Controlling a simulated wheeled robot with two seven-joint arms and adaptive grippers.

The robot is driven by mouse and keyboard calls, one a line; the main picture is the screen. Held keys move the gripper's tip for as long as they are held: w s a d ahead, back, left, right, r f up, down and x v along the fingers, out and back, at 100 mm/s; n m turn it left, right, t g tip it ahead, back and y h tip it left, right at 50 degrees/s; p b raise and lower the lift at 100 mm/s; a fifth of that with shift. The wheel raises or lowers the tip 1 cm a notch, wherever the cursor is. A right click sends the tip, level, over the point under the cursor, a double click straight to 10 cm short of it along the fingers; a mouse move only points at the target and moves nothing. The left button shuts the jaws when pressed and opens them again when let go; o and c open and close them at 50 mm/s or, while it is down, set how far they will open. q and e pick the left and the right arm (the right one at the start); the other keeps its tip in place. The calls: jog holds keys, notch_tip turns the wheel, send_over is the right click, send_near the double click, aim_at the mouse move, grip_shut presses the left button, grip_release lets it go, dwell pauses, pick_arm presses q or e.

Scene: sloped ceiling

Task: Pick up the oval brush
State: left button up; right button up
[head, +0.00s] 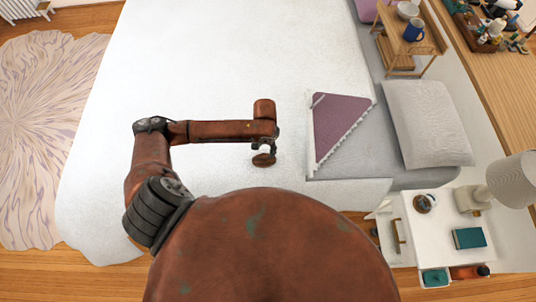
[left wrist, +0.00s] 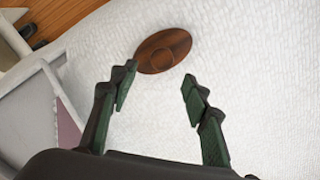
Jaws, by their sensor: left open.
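The oval brush (left wrist: 163,50) is a dark brown wooden oval with a ring on its top. It lies on the white bedspread. In the left wrist view it is just beyond the fingertips, nearer the left finger. In the head view the brush (head: 263,160) shows at the end of my left arm, partly hidden by the gripper. My left gripper (left wrist: 157,82) is open, with its two green-padded fingers apart and nothing between them. In the head view the left gripper (head: 264,147) is over the bed, close to the brush. My right gripper is not in view.
The white bed (head: 215,60) is clear around the brush. A purple folded cloth (head: 338,125) and a grey pillow (head: 425,125) lie to the right. A white nightstand (head: 450,215) holds a lamp (head: 510,180) and a teal book (head: 468,238). A wooden tray table (head: 408,45) stands at the upper right.

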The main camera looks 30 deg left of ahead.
aim_at(264, 156)
pick_arm(q)
jog(key=f, duration=0.1)
jog(key=s+f, duration=0.1)
jog(key=f, duration=0.1)
jog(key=shift+a+f, duration=0.15)
notch_tip(264, 156, down, 4)
jog(key=shift+r+b, duration=0.2)
jog(key=shift+b, duration=0.2)
jog(key=c, duration=0.7)
jog(key=shift+s, duration=0.1)
jog(key=shift+c, duration=1.3)
grip_shut()
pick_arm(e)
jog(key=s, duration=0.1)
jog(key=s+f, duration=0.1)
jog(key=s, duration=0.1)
